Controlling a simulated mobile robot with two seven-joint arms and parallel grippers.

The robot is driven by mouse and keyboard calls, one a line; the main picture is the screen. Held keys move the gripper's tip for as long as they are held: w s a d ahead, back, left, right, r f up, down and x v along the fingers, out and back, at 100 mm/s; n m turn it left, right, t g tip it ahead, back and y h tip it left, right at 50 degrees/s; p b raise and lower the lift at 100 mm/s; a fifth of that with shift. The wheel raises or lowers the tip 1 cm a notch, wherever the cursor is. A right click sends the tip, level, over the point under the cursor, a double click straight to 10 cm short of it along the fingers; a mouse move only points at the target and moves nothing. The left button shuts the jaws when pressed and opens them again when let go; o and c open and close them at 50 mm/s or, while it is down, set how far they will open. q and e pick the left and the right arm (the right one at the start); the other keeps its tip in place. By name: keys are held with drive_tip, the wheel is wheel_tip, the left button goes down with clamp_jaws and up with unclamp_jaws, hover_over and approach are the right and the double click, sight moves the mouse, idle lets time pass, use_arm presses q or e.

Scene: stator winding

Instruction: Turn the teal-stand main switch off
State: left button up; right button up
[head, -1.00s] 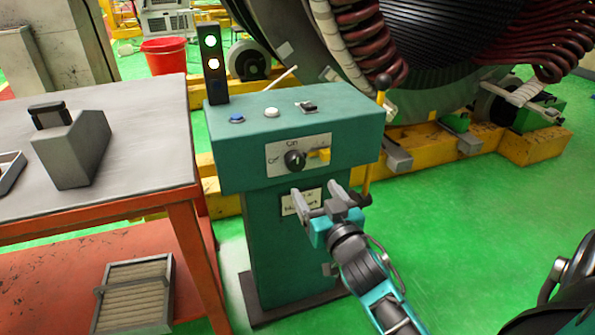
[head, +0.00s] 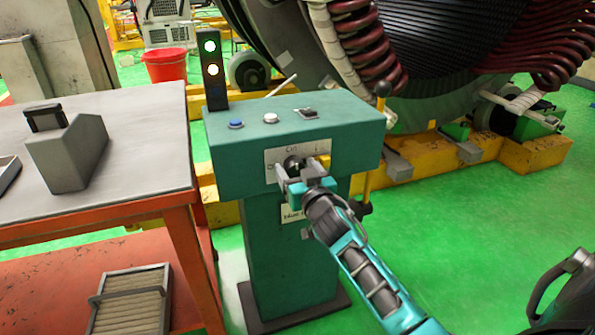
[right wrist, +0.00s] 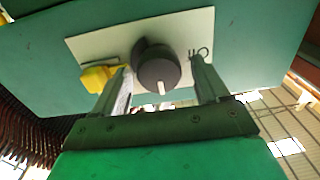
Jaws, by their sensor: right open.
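The teal stand (head: 232,165) has a white switch plate (head: 322,151) on its front, marked "On" at the top. The main switch is a round black knob (right wrist: 158,66) with a white pointer mark; in the head view the gripper partly covers it. In the right wrist view the pointer aims down, away from the plate's middle, and the "Off" lettering is at the right. My right gripper (head: 299,170) is open at the plate, its fingers (right wrist: 163,84) on either side of the knob. Contact cannot be told. My left gripper is not in view.
A yellow piece (right wrist: 98,77) sits beside the knob, close to one finger. A workbench (head: 130,150) stands at the left.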

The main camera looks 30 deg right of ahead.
drive_tip(key=c, duration=1.1)
drive_tip(key=shift+o, duration=0.2)
